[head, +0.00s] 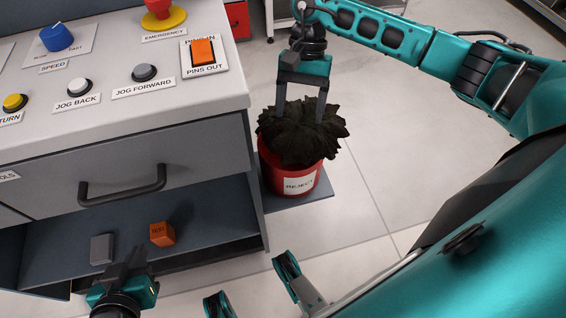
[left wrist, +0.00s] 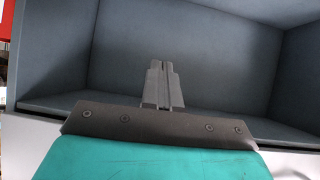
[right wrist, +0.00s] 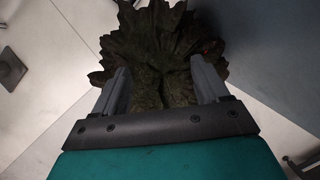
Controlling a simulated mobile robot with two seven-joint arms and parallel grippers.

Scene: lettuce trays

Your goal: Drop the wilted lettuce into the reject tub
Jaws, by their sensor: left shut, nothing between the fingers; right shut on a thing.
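The wilted lettuce (head: 302,138) is a dark, drooping leafy head. It sits at the mouth of the red reject tub (head: 290,180), which has a white REJECT label. My right gripper (head: 301,112) points down from above with its fingers around the lettuce, shut on it. In the right wrist view the lettuce (right wrist: 160,50) fills the space between and beyond the two fingers (right wrist: 160,85). I cannot tell whether the lettuce rests on the tub. My left gripper (head: 132,258) is shut and empty in front of the cabinet's open shelf; its fingers meet in the left wrist view (left wrist: 163,80).
The cabinet (head: 215,100) stands left of the tub, with buttons on top and a drawer handle (head: 122,186). Its shelf holds an orange block (head: 162,234) and a grey block (head: 102,248). The tub stands on a dark floor mat (head: 318,186). The tiled floor to the right is clear.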

